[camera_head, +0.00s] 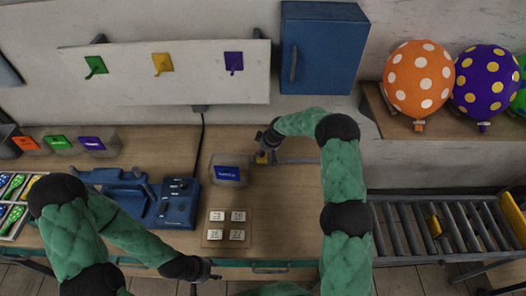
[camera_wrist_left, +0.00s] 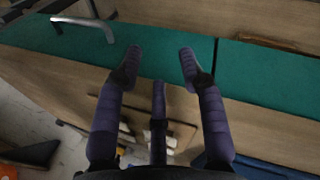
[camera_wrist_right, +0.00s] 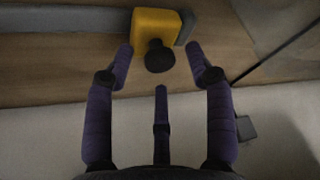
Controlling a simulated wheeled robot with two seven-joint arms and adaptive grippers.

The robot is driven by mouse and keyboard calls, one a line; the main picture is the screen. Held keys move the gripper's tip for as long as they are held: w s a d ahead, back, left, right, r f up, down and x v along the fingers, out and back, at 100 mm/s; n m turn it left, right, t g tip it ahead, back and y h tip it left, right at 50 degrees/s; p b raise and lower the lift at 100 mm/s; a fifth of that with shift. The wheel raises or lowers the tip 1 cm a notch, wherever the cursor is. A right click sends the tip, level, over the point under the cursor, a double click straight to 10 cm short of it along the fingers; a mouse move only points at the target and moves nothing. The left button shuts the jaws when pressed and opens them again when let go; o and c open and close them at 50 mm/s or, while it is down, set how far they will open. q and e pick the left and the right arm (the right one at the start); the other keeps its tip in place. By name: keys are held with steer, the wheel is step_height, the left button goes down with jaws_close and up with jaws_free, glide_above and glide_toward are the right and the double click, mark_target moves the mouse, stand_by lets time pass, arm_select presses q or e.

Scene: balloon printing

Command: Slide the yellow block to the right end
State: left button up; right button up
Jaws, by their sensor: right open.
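The yellow block (camera_head: 262,158) sits on a grey rail (camera_head: 298,160) at the back of the table. More of the rail shows to its right than to its left. In the right wrist view the yellow block (camera_wrist_right: 153,20) has a round black knob (camera_wrist_right: 159,57) facing the gripper. My right gripper (camera_wrist_right: 159,53) is open, with a fingertip on each side of the knob and gaps visible. In the head view my right gripper (camera_head: 267,142) is right at the block and partly covers it. My left gripper (camera_wrist_left: 160,55) is open and empty over the table's front edge.
A blue machine (camera_head: 178,203), a labelled box (camera_head: 228,172) and a board with several numbered tiles (camera_head: 230,240) lie left of the rail. A roller conveyor (camera_head: 400,228) stands at the right. Table around the rail's right part looks clear.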

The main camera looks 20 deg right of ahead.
steer(key=shift+w+a+f, duration=0.1)
steer(key=shift+w+f, duration=0.05)
steer(key=shift+f, duration=0.2)
jaws_close()
steer(key=s+d+b, duration=0.2)
steer(key=d+b, duration=0.1)
steer(key=d, duration=0.6)
steer(key=s+d+b, duration=0.3)
steer(key=d+b, duration=0.1)
steer(key=d, duration=0.5)
steer(key=s+d+b, duration=0.2)
steer(key=d+b, duration=0.1)
steer(key=d, duration=0.5)
steer(key=shift+s+d, duration=0.3)
steer(key=shift+d, duration=0.1)
steer(key=shift+s+d+r+b, duration=0.15)
steer(key=shift+d+b, duration=0.2)
steer(key=shift+d, duration=0.3)
